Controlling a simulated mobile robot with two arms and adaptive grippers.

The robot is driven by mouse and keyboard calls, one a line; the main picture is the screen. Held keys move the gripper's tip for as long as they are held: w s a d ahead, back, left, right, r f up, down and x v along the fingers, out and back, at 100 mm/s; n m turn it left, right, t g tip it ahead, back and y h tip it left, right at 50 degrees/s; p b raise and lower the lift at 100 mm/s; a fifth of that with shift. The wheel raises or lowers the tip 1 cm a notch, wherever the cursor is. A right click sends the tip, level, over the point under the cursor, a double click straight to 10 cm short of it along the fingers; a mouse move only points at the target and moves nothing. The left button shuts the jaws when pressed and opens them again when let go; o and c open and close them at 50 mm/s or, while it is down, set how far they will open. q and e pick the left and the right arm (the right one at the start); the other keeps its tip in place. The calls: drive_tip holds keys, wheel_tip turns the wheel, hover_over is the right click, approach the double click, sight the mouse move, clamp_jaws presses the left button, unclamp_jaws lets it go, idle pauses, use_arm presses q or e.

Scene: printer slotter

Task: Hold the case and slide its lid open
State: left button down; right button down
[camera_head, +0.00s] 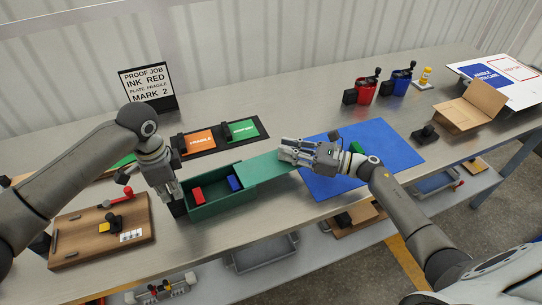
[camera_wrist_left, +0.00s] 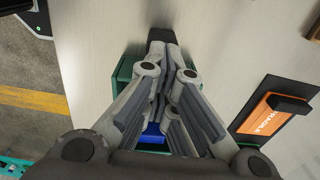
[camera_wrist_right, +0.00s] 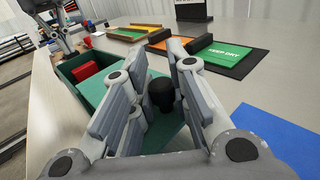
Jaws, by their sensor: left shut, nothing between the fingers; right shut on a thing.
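The green case (camera_head: 222,203) stands near the table's front edge, with a red block (camera_head: 197,194) and a blue block (camera_head: 234,183) inside. Its green lid (camera_head: 268,167) is slid out to the right, leaving much of the case uncovered. My right gripper (camera_head: 288,150) is shut on the lid's black knob (camera_wrist_right: 161,93), over the lid's right part. My left gripper (camera_head: 174,195) is shut and empty at the case's left end, close to a black block (camera_head: 178,208) there. Whether its fingers touch the case I cannot tell.
A blue mat (camera_head: 385,150) lies right of the lid. Orange and green stamp plates (camera_head: 241,130) lie behind the case, near a sign (camera_head: 147,85). A wooden board (camera_head: 75,235) lies to the left. A cardboard box (camera_head: 470,107) stands far right.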

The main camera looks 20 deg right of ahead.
use_arm(q)
drive_tip(key=shift+s+a+f, duration=0.1)
drive_tip(key=shift+s+f, duration=0.05)
drive_tip(key=shift+f, duration=0.15)
use_arm(e)
drive_tip(key=shift+d+f, duration=0.1)
drive_tip(key=shift+d, duration=0.75)
drive_tip(key=c, duration=1.3)
unclamp_jaws()
drive_tip(key=shift+c, duration=0.2)
drive_tip(key=v, duration=1.2)
use_arm(q)
drive_tip(key=shift+r, duration=0.1)
